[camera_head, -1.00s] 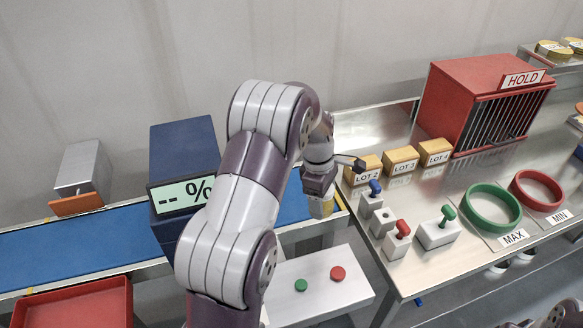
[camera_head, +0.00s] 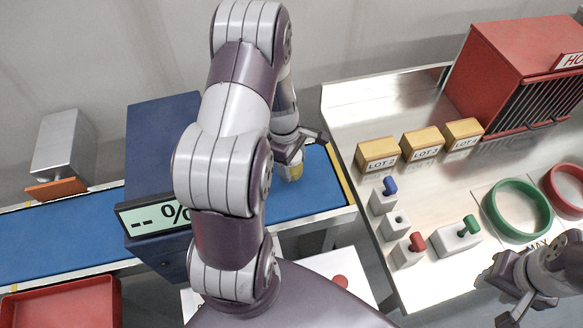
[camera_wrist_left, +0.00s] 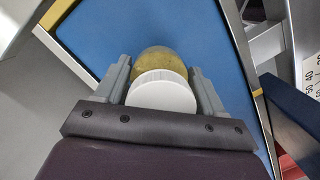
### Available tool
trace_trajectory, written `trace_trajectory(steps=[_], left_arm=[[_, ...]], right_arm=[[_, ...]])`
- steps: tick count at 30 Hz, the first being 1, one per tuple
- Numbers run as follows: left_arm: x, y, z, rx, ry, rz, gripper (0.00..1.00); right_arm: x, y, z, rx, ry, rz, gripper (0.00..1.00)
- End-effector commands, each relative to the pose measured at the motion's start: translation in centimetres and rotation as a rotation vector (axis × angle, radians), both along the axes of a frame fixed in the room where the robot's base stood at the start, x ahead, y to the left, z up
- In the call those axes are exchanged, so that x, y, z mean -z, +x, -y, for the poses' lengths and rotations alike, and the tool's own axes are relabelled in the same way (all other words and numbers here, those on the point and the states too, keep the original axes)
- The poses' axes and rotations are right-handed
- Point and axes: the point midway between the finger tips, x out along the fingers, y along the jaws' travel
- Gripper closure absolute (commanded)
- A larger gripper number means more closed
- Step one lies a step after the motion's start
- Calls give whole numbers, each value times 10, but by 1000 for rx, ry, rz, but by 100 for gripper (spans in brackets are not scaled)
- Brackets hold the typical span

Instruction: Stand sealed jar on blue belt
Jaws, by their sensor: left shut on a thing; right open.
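The jar (camera_wrist_left: 158,62) has yellowish contents and a white lid (camera_wrist_left: 162,92), seen from above in the left wrist view. My left gripper (camera_head: 290,165) is shut on the jar, one finger on each side. In the head view the jar (camera_head: 292,172) is partly hidden by the gripper and is over the right end of the blue belt (camera_head: 318,190). The belt also shows in the left wrist view (camera_wrist_left: 110,38). I cannot tell whether the jar's base touches the belt. My right gripper (camera_head: 508,300) is open and empty at the lower right, near the steel table.
A dark blue box with a display (camera_head: 160,215) straddles the belt. A red tray (camera_head: 60,305) is at lower left. The steel table (camera_head: 345,105) holds lot boxes (camera_head: 422,142), small knobbed blocks (camera_head: 408,250), a green ring (camera_head: 518,210) and a red HOLD cage (camera_head: 510,75).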

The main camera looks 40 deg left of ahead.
Motion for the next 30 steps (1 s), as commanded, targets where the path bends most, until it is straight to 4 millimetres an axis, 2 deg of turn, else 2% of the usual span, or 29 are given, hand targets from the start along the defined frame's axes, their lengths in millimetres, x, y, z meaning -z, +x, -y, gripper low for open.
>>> trace_trajectory(steps=[7,17,18,20,30], left_arm=[[38,-2,0,-1,0,-2,66],[44,-2,-1,0,1,-1,66],[43,-2,0,0,0,-1,25],[43,-2,0,-1,1,-1,6],[38,-1,-1,-1,1,1,6]], right_arm=[[-6,0,0,0,0,0,57],[-3,0,0,0,0,0,57],[-4,0,0,0,0,0,57],[-4,0,0,0,0,0,57],[-6,0,0,0,0,0,57]])
